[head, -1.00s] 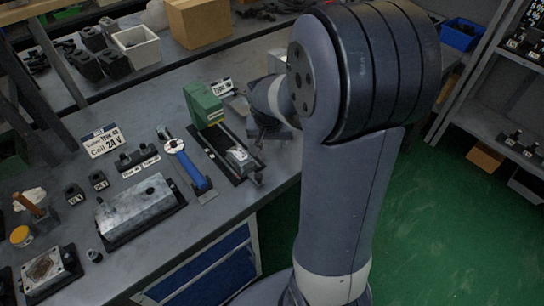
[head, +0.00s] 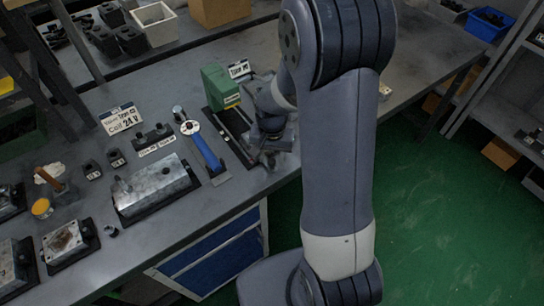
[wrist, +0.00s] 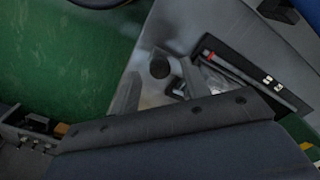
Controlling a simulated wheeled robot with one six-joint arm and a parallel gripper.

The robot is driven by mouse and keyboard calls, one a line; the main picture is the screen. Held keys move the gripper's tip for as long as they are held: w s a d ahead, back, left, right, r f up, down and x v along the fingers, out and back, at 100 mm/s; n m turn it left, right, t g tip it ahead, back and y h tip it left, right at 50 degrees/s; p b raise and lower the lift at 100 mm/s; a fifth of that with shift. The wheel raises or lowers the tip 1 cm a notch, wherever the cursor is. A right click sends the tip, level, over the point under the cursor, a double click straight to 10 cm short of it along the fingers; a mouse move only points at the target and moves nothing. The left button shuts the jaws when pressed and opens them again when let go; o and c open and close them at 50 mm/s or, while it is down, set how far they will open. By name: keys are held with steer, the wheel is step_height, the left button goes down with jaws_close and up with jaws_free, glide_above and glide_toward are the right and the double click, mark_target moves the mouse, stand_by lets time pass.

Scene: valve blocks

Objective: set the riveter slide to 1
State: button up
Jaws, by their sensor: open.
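The riveter has a green block (head: 220,86) at the back end of a dark rail base (head: 228,130) that runs toward the bench's front edge. Its pale metal slide part (wrist: 215,78) shows partly in the wrist view, beside the rail with a red mark and small white squares. In the head view my arm and gripper largely hide the slide. My gripper (head: 265,158) is low over the rail's front end. In the wrist view its fingers (wrist: 158,86) are apart, with a round black knob (wrist: 160,67) showing between them; I cannot tell whether they touch it. The scale numbers are unreadable.
Left of the riveter lie a blue-handled tool (head: 206,150) and a metal block (head: 152,190) on a black base. A sign (head: 122,118) reads "Coil 24 V". A small label (head: 239,69) stands behind the green block. Green floor (head: 440,200) lies beyond the bench edge.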

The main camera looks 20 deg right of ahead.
steer(key=shift+f, duration=0.55)
jaws_close()
